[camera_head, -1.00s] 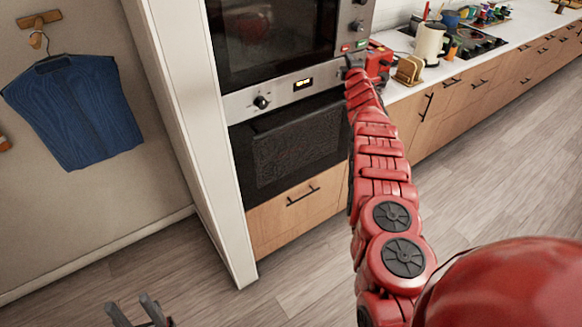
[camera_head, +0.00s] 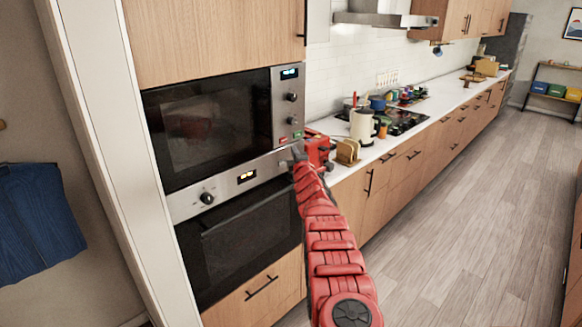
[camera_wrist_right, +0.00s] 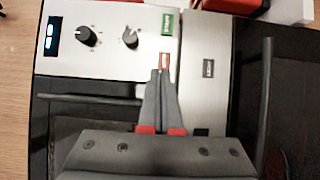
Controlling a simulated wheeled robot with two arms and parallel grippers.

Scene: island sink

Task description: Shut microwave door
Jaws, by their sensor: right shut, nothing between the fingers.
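The built-in microwave's dark glass door (camera_head: 205,130) is in the head view, left of its steel control panel (camera_head: 289,100). The door lies flush with the front, and I see no gap. My right gripper (camera_head: 297,152) is at the panel's lower end, by the red and green buttons. In the right wrist view my right gripper (camera_wrist_right: 161,73) is shut and empty, with its tips close to the red button (camera_wrist_right: 164,62). I cannot tell whether they touch it. The green button (camera_wrist_right: 168,24) is just beyond. My left gripper is out of view.
An oven (camera_head: 240,235) with a bar handle is below the microwave. A red appliance (camera_head: 318,147), toast rack (camera_head: 347,152) and cream kettle (camera_head: 362,125) stand on the counter to the right. Open wooden floor (camera_head: 465,200) lies in front of the cabinets.

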